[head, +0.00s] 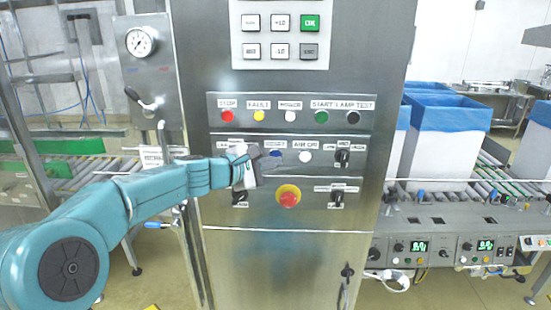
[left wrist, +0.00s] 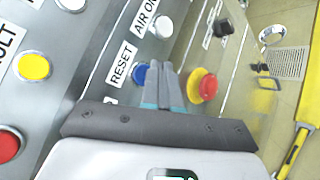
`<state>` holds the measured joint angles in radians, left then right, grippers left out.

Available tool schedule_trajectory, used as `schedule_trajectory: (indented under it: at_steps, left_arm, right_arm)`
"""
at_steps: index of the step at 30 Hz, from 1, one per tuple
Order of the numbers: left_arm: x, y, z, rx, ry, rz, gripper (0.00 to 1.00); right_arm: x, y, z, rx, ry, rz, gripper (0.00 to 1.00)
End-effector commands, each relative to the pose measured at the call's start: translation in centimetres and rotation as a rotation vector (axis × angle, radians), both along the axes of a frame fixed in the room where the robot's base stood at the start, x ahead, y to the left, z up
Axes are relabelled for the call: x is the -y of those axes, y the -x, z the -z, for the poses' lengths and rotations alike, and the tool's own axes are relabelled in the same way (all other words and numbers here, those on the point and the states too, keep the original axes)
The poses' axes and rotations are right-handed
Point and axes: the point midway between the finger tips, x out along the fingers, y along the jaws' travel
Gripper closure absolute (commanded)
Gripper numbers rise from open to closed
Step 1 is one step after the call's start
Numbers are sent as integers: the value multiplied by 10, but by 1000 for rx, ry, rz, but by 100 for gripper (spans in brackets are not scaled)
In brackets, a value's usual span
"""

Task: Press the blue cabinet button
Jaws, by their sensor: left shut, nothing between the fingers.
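The blue button (head: 275,153) sits on the steel cabinet's middle panel under a small label, left of a white button. In the left wrist view the blue button (left wrist: 140,74) is under the RESET label, partly hidden behind my left gripper (left wrist: 170,75). In the head view my left gripper (head: 259,158) reaches in from the left, just left of the blue button. Its fingers are shut with nothing between them. I cannot tell whether the fingertips touch the button or panel. My right gripper is not in view.
A red emergency knob on a yellow ring (head: 288,196) is below the blue button. A white button (head: 305,156) and black selector knob (head: 342,156) are to its right. A row of coloured buttons (head: 290,116) is above. A roller conveyor with blue-lined boxes (head: 447,112) stands to the right.

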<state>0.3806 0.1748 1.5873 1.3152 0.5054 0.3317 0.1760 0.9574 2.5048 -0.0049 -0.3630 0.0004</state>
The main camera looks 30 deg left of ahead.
Motion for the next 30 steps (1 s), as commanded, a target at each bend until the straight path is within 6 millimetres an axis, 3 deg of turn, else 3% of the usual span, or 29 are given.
schedule_trajectory:
  at_steps: [5, 19, 30]
  left_arm:
    - [2, 3, 1, 0, 0, 1, 100]
    - [25, 40, 1, 0, 0, 1, 100]
    - [26, 42, 0, 0, 0, 1, 100]
  right_arm:
    - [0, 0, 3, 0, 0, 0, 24]
    - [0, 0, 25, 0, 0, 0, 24]
    - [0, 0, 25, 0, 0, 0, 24]
